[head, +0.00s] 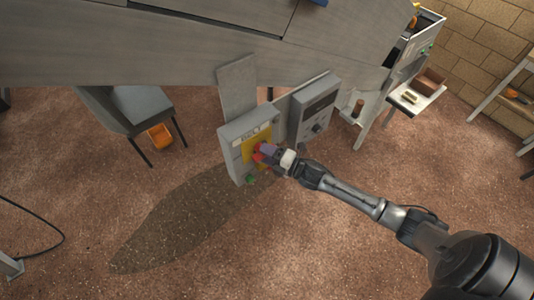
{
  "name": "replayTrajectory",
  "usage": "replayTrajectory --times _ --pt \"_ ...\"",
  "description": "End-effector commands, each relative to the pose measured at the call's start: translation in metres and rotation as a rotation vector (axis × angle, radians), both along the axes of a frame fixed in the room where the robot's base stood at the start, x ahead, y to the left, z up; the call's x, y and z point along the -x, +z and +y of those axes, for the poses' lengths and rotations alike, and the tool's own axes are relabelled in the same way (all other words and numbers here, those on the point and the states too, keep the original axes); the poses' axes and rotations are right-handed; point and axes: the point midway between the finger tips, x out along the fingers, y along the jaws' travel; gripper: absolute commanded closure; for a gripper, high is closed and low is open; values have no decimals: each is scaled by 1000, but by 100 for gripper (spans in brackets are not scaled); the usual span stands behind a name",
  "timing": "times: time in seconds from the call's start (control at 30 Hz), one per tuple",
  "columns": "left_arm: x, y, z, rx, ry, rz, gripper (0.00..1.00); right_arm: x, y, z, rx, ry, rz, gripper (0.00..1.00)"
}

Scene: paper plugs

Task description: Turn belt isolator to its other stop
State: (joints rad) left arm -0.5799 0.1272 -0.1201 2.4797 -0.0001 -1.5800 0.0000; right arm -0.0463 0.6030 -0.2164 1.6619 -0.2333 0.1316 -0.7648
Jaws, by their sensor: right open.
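The belt isolator is a red rotary handle (257,154) on a yellow plate (251,143), on the front of a grey control box (232,137). The box hangs from a grey post under the large grey machine. My right gripper (266,154) is open at the red handle, its fingers beside or around it; I cannot tell whether they touch. The gripper hides part of the handle, so its angle is unclear. My left gripper is not in view.
A green button (251,180) sits low on the box. The large machine (150,45) overhangs the top. A dark chair (130,105) stands left. The floor in front is clear.

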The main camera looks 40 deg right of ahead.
Motion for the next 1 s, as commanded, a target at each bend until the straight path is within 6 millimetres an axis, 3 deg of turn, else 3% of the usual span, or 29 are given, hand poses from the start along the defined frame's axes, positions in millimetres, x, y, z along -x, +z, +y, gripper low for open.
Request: replayTrajectory --times 0.07,0.47,0.77,1.0 --pt "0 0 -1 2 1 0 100 0 0 0 0 0 0 59" --pt "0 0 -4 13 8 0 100 0 0 0 0 0 0 97" --pt "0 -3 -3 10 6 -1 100 0 -1 0 -49 -1 -4 98" --pt "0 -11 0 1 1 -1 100 0 -3 0 -214 -1 -16 98"
